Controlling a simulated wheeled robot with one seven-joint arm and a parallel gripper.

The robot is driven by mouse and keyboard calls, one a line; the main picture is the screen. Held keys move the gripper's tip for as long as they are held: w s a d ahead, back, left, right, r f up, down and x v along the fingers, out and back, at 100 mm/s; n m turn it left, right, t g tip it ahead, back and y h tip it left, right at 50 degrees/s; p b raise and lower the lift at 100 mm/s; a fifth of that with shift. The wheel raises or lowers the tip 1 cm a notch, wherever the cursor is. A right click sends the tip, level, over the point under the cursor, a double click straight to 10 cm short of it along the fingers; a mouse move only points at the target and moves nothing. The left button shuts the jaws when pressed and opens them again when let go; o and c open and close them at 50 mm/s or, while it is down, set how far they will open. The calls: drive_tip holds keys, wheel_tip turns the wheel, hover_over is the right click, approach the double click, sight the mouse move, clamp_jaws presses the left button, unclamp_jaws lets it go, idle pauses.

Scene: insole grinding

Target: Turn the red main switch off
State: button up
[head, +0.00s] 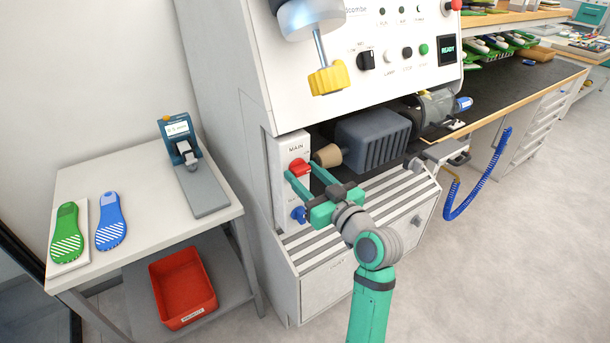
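The red main switch (298,167) is a knob on the white panel labelled MAIN, on the machine's lower left front. My gripper (301,169) is in front of this panel, its green fingers pointing at the switch. The fingers are apart, one towards each side of the red knob. I see no clear grip on it, and whether a fingertip touches it cannot be told. The lower part of the knob and its exact angle are hard to make out behind the fingers.
A blue knob (299,214) sits below the switch, close to my gripper. A grey ribbed motor housing (373,141) is to the right. A side table (140,230) with insoles stands left, a red bin (182,287) below it. The floor at right is clear.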

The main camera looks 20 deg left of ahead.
drive_tip(key=c, duration=0.6)
drive_tip(key=shift+d, duration=0.1)
drive_tip(key=shift+c, duration=0.2)
drive_tip(key=shift+n, duration=0.3)
drive_tip(key=n, duration=1.2)
drive_tip(key=shift+n, duration=2.6)
